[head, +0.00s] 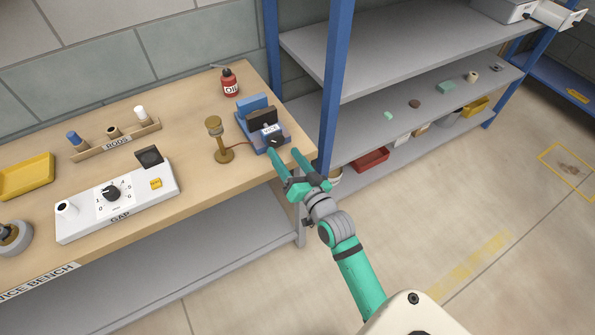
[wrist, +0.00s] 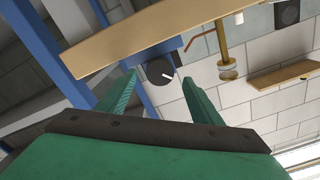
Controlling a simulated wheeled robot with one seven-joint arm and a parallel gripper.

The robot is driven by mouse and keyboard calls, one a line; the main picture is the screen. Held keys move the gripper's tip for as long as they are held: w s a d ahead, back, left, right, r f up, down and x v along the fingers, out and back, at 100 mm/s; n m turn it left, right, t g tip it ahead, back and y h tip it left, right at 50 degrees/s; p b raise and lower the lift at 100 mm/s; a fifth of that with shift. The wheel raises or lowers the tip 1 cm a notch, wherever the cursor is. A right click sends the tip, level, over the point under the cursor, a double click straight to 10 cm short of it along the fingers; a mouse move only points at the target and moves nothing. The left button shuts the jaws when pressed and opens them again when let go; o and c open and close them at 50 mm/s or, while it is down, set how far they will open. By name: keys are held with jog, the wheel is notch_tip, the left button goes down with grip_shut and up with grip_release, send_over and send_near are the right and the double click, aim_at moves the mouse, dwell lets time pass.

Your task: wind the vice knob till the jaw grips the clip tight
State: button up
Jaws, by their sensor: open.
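The blue vice (head: 276,141) sits at the bench's right end, with a blue jaw at the back and a small VICE label in front. A dark brown block (head: 262,117) stands between its jaws; I cannot tell whether this is the clip or whether it is gripped. The round black vice knob (wrist: 158,72) with a white mark faces the wrist camera. My gripper (head: 284,153) is open and empty in front of the vice. In the wrist view its fingertips (wrist: 161,73) lie on either side of the knob, with gaps; whether they reach around it I cannot tell.
A brass stand (head: 223,154) is close left of the vice, with a reddish wire beside it. A red oil can (head: 229,83) stands behind. The GAP box (head: 120,205) and rod rack (head: 117,140) are further left. A blue shelf post (head: 334,85) rises just right of the bench.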

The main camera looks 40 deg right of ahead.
jog(key=v, duration=0.6)
jog(key=shift+s, duration=0.35)
jog(key=shift+a, duration=0.1)
jog(key=s+a+f+n+g+y, duration=0.15)
jog(key=s+a+f+n, duration=0.3)
jog(key=s+a, duration=0.6)
jog(key=s+a+f+n+g+y, duration=0.1)
jog(key=s+a+f+n+y, duration=0.15)
jog(key=s+a+f, duration=0.75)
jog(key=s+a+r+n, duration=0.1)
jog(key=s+a+r, duration=0.2)
jog(key=a+r, duration=0.5)
jog(key=a, duration=0.5)
jog(key=shift+a+n, duration=0.25)
jog(key=shift+n, duration=0.15)
dwell(0.4)
